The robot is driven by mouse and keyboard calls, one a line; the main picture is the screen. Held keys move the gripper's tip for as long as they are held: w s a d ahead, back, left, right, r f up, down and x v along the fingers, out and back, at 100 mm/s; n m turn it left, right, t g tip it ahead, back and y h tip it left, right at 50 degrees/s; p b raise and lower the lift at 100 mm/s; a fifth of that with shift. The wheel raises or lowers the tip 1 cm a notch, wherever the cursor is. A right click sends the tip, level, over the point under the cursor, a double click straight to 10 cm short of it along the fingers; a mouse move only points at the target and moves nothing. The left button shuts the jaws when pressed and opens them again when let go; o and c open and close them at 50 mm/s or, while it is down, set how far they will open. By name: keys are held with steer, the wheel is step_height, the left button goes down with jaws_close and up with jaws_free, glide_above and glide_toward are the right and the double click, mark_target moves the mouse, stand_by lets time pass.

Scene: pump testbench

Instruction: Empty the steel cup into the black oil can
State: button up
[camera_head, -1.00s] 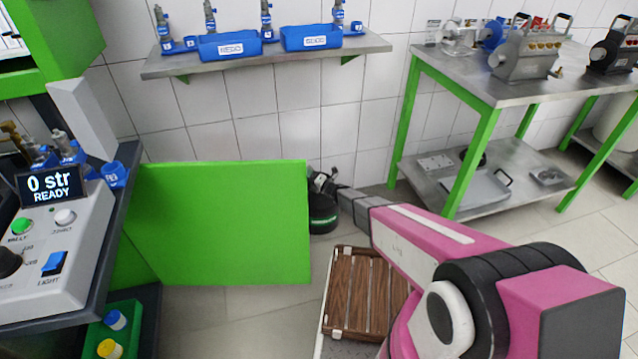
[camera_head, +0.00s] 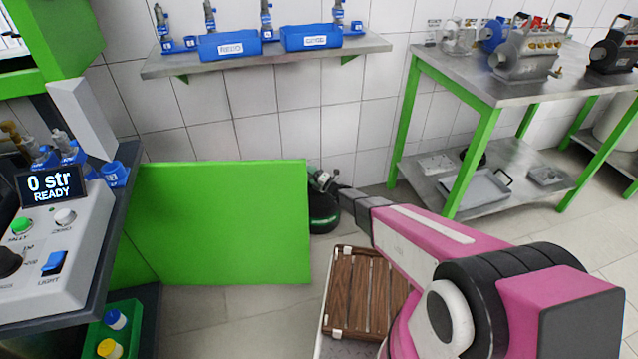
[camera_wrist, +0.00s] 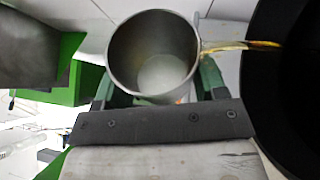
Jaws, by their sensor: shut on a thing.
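The steel cup (camera_wrist: 150,50) is in my gripper (camera_wrist: 157,84) in the wrist view, with a finger on each side of it. I look into its mouth and see a pale, nearly bare bottom. A thin yellow streak runs from the cup's right rim to the black oil can (camera_wrist: 296,125); it looks like liquid, but I cannot be sure. In the head view, the can (camera_head: 323,214) stands on the floor by the green panel's right edge. My gripper (camera_head: 325,181) is just above it. The cup is too small to make out there.
The green panel (camera_head: 225,225) stands close left of the can. A wooden slatted crate (camera_head: 366,290) lies in front of it, near my arm. A steel table with green legs (camera_head: 470,170) is at the right. The wall is close behind.

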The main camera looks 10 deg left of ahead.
steer(key=shift+r+m, duration=0.15)
steer(key=shift+m, duration=0.35)
steer(key=shift+w+d+r+m+t+y, duration=0.1)
steer(key=shift+d+r+m+t+y, duration=0.1)
steer(key=shift+m+t, duration=0.55)
steer(key=shift+w+d+r+m+t+y, duration=0.1)
steer(key=shift+d+r+m+t+y, duration=0.2)
steer(key=shift+m, duration=0.85)
